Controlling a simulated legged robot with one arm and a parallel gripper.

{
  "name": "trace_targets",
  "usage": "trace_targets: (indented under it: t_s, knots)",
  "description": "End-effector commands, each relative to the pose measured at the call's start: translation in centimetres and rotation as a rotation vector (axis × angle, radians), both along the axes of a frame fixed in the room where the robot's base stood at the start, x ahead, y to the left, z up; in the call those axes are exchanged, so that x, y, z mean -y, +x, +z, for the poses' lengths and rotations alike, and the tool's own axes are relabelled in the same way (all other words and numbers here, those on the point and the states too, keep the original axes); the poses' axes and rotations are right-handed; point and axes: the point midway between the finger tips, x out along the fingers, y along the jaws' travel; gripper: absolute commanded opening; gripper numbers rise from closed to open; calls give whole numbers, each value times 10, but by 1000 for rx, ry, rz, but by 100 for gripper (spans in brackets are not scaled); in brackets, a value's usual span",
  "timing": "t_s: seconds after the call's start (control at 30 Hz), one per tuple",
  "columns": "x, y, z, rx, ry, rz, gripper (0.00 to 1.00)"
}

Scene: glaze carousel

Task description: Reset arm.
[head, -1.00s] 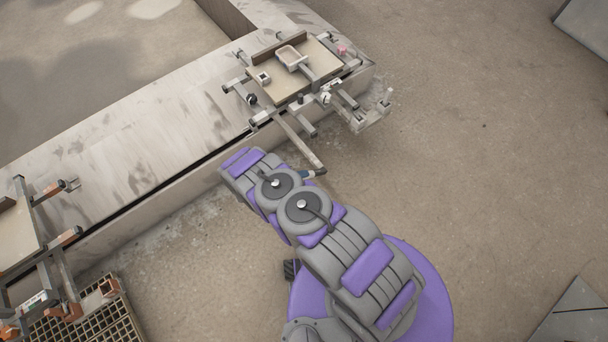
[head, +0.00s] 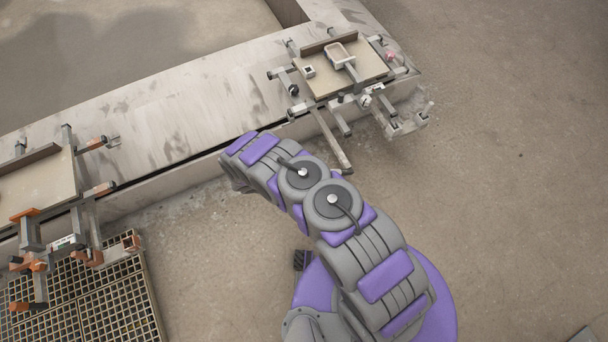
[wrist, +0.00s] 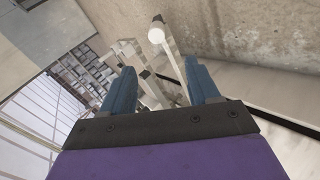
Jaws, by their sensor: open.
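My gripper (wrist: 162,88) shows in the wrist view with its two blue fingers apart and nothing between them. A pale bar with a rounded white end (wrist: 157,36) stands beyond the fingertips, apart from them as far as I can tell. In the head view my purple and grey arm reaches up and left towards the carousel ledge (head: 170,115). The gripper itself is hidden there behind the arm.
A fixture board (head: 345,78) with a small tray (head: 341,54) sits on the ledge at upper right, its long handle (head: 335,148) jutting out near my arm. Another fixture (head: 40,188) stands at left above a grid crate (head: 85,300).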

Motion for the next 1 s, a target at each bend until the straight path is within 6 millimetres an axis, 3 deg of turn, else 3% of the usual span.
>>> trace_targets:
  t_s: [0.33,0.47,0.57,0.73,1.0]
  knots:
    - [0,0,0,0,0,0,60]
    - [3,7,13,1,-2,-14,60]
    - [11,19,37,-6,-12,-40,60]
    - [32,43,100,-28,-27,-108,60]
    - [76,56,197,-90,-28,-221,60]
